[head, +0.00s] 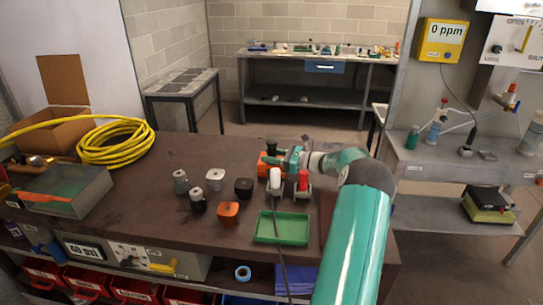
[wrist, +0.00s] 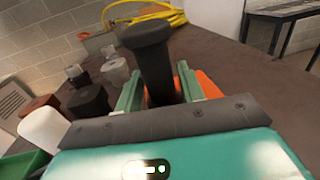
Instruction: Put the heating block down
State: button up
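An orange block with a black knob, which I take to be the heating block (head: 267,160), is at my gripper (head: 286,158) over the far part of the brown table (head: 140,205). In the wrist view its black post (wrist: 155,60) stands between the two green fingers of my gripper (wrist: 160,88). Both fingers appear to touch the post. Orange of the block (wrist: 208,84) shows beside the right finger. Whether its underside touches the table is hidden.
Several knobbed blocks, among them an orange one (head: 228,213) and a black one (head: 243,188), stand left of my arm. White-topped (head: 275,182) and red-topped (head: 303,180) items stand behind a green tray (head: 293,230). A yellow hose (head: 115,145) lies coiled at left.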

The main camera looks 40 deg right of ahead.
jog(key=shift+o, duration=0.7)
jog(key=shift+r, duration=0.1)
